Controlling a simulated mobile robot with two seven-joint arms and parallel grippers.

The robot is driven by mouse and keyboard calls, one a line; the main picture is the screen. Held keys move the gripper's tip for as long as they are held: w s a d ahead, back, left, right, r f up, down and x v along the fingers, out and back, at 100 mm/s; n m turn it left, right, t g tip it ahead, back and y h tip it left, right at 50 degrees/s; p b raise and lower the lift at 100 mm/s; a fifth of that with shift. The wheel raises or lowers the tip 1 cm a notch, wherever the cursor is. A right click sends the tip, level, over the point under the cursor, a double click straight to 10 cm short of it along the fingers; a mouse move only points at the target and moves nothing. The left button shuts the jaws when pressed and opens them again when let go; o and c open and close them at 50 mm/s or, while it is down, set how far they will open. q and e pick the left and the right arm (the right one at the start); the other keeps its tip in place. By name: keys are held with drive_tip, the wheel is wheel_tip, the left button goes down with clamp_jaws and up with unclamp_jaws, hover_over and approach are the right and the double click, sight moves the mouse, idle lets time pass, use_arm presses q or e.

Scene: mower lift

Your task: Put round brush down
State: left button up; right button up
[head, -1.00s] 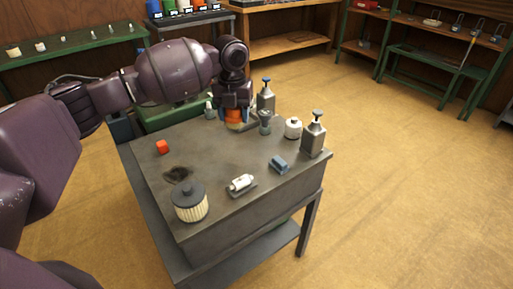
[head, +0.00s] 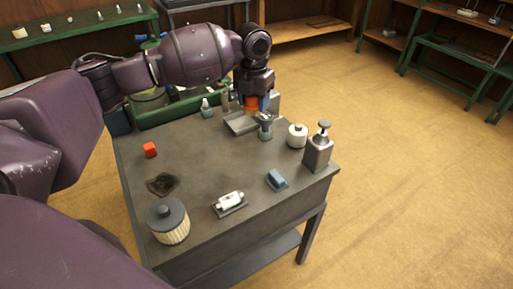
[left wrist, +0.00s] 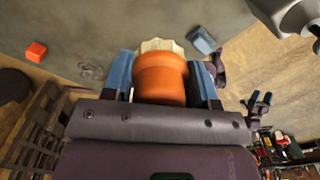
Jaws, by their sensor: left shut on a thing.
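My left gripper (head: 254,99) is shut on the round brush (head: 250,103), which has an orange body. In the left wrist view the brush (left wrist: 160,78) sits between the two blue fingers, with pale bristles beyond it. In the head view the brush is held near the far edge of the grey workbench (head: 205,165), behind a small metal tray (head: 238,124). The arm and fingers partly hide the brush, and I cannot tell whether it touches anything below.
A dark metal cup-like piece (head: 265,127), a white jar (head: 297,136) and a pump bottle (head: 318,150) stand right of the tray. A red cube (head: 150,150), filter (head: 168,222), white part (head: 230,201) and blue block (head: 277,180) lie nearer. The bench's middle is clear.

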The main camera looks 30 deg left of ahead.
use_arm(q)
drive_tip(key=b, duration=0.1)
approach(254, 155)
wheel_tip(254, 155, down, 6)
drive_tip(key=shift+w+b, duration=0.1)
drive_tip(key=shift+b, duration=0.35)
drive_tip(key=shift+f, duration=0.6)
drive_tip(key=o, duration=0.8)
drive_tip(key=shift+o, duration=0.2)
drive_tip(key=shift+r, duration=0.55)
wheel_tip(254, 155, up, 11)
drive_tip(key=p, duration=0.1)
drive_tip(key=shift+r, duration=0.2)
use_arm(e)
drive_tip(key=shift+w+a+f, duration=0.1)
drive_tip(key=shift+w+f, duration=0.05)
drive_tip(key=shift+w, duration=0.05)
drive_tip(key=shift+s, duration=0.1)
drive_tip(key=shift+f, duration=0.1)
